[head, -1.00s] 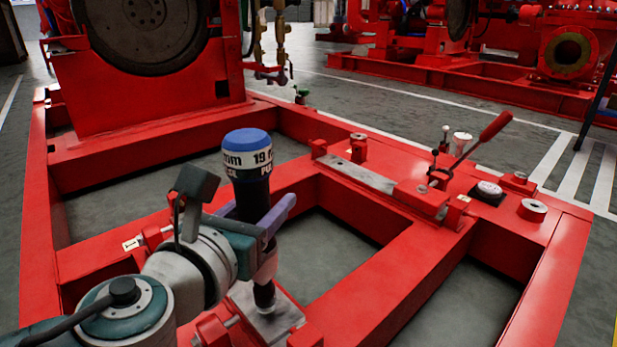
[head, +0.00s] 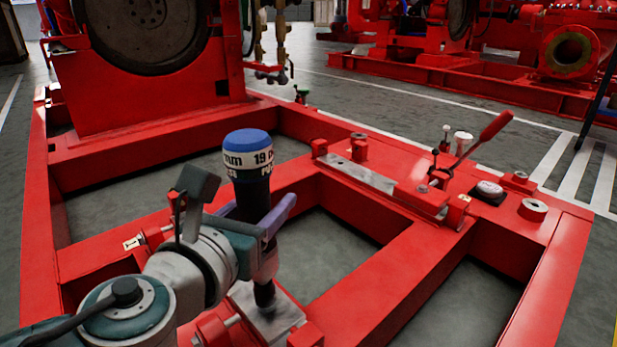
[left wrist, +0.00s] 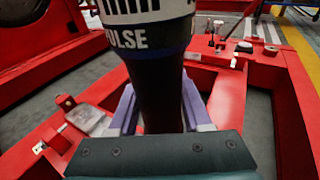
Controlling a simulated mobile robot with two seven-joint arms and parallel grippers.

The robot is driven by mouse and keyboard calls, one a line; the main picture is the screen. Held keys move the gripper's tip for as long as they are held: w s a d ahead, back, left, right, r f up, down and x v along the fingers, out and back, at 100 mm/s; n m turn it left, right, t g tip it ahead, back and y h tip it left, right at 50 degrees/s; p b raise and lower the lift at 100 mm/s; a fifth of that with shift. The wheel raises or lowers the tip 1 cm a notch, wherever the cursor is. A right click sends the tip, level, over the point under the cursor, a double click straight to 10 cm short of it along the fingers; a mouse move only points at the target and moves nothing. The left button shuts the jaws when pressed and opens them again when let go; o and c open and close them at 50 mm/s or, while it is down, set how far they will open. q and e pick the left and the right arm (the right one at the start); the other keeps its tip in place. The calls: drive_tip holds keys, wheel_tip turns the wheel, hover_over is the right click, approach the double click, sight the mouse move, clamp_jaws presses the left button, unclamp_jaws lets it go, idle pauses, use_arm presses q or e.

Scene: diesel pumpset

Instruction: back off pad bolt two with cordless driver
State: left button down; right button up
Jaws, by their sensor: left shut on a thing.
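The cordless driver (head: 247,175) is a dark upright cylinder with a blue cap and a white lettered band. Its dark body also fills the middle of the left wrist view (left wrist: 152,85). My left gripper (head: 272,222) is shut around the driver's body with its purple fingers. The driver's thin nose points down onto a bare metal pad plate (head: 268,322) on the red frame. The bolt under the nose is hidden, so I cannot tell whether the nose is seated on it. My right gripper is not in view.
The red base frame (head: 385,275) has open bays with grey floor below. A red-handled lever (head: 482,138), a round white-topped button (head: 489,188) and red collars (head: 533,209) stand to the right. A small numbered tag (head: 132,243) sits left of my arm.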

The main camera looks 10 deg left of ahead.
use_arm(q)
drive_tip(key=shift+f+b, duration=0.4)
drive_tip(key=shift+f, duration=0.2)
idle(1.7)
drive_tip(key=shift+a, duration=0.1)
idle(0.8)
drive_tip(key=shift+r+p, duration=0.25)
drive_tip(key=shift+p, duration=0.15)
idle(0.5)
drive_tip(key=shift+w+r+p, duration=0.1)
drive_tip(key=shift+r+p, duration=0.3)
drive_tip(key=shift+r, duration=0.05)
wheel_tip(320, 180, up, 3)
drive_tip(key=p, duration=0.2)
drive_tip(key=shift+f+p, duration=0.15)
drive_tip(key=shift+p, duration=0.15)
wheel_tip(320, 180, up, 2)
drive_tip(key=shift+r+p, duration=0.1)
drive_tip(key=shift+p, duration=0.9)
